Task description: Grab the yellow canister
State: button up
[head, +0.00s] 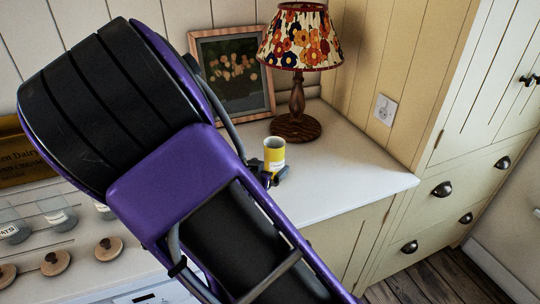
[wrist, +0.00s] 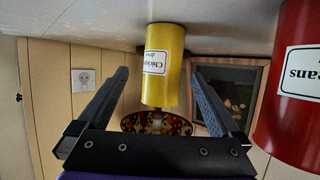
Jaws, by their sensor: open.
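The yellow canister (head: 274,157) stands upright on the white counter, open at the top and seemingly without a lid. In the wrist view, which is upside down, the yellow canister (wrist: 172,85) shows a white label and lies in line with the gap between the fingers. My gripper (wrist: 160,74) is open, with one dark finger on each side of the canister and visible space on both sides. In the head view, my gripper (head: 272,178) is low beside the canister, mostly hidden behind my arm. How far the fingers reach around it is unclear.
A red canister (wrist: 290,105) stands close by on the right in the wrist view; my arm hides it in the head view. A lamp (head: 297,95) and a framed picture (head: 234,70) stand behind. The counter (head: 345,185) is clear to the right.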

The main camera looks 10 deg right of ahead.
aim_at(271, 163)
jog(key=b+x, duration=0.1)
jog(key=x, duration=0.4)
jog(key=shift+w+a+f, duration=0.15)
jog(key=shift+w, duration=0.1)
jog(key=c, duration=1.5)
